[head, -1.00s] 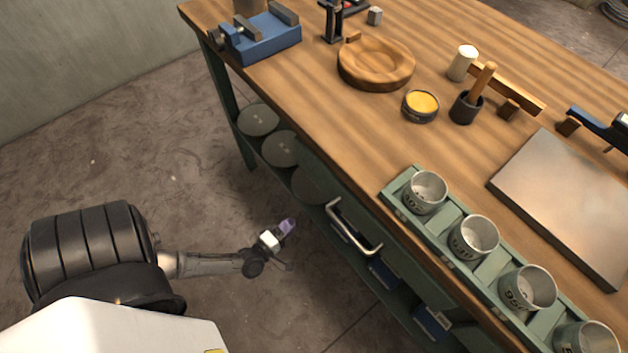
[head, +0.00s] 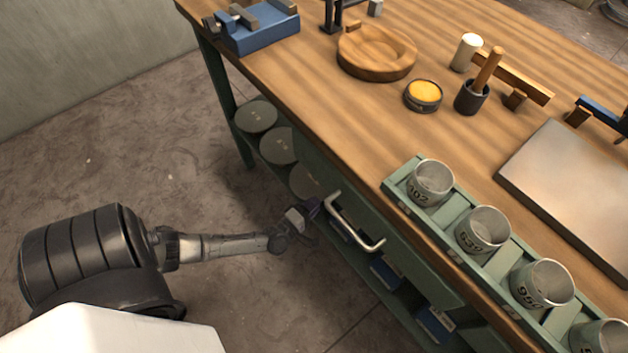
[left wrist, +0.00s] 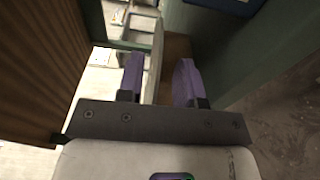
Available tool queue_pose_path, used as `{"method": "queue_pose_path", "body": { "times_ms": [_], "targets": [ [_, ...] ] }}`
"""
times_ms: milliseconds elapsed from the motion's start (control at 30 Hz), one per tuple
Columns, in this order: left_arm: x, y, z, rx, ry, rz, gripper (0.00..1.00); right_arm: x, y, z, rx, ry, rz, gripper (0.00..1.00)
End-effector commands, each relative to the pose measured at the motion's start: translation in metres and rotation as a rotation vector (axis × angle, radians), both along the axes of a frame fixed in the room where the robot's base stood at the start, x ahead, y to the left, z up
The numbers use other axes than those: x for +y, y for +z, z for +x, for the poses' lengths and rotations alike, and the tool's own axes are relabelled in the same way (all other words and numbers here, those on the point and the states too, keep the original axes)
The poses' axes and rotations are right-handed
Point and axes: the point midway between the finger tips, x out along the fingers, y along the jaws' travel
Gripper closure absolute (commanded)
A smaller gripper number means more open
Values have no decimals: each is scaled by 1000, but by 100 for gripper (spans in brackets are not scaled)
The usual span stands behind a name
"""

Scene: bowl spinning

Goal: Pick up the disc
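Several grey-green discs sit under the bench top at its left end: a far disc (head: 256,116), a middle disc (head: 279,146) and a near disc (head: 304,181). The near disc is partly hidden by the bench. My left gripper (head: 309,210) is below the bench top, close to the near disc and the drawer handle. In the left wrist view, the purple fingers of my left gripper (left wrist: 159,80) are apart. A pale curved edge, apparently a disc (left wrist: 156,55), shows between them; contact is unclear. My right gripper is out of view.
The drawer handle (head: 354,222) sticks out just right of my left gripper. The wooden bench top (head: 330,110) overhangs the shelf. It carries a wooden bowl (head: 377,53), a yellow tin (head: 423,96) and a green rack (head: 452,235) of metal cups. Floor left of the bench is clear.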

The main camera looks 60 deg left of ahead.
Motion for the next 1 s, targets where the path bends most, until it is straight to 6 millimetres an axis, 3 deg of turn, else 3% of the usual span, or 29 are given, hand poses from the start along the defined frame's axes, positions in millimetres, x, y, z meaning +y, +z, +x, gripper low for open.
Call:
{"method": "queue_pose_path", "body": {
  "times_ms": [200,567,900,1000],
  "targets": [
    [5,-2,26,-2,0,0,67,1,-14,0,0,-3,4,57],
    [6,0,32,0,1,1,67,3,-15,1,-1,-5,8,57],
    [6,0,32,0,0,1,99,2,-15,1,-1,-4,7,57],
    [6,0,32,0,0,1,100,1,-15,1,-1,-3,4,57]
  ]
}}
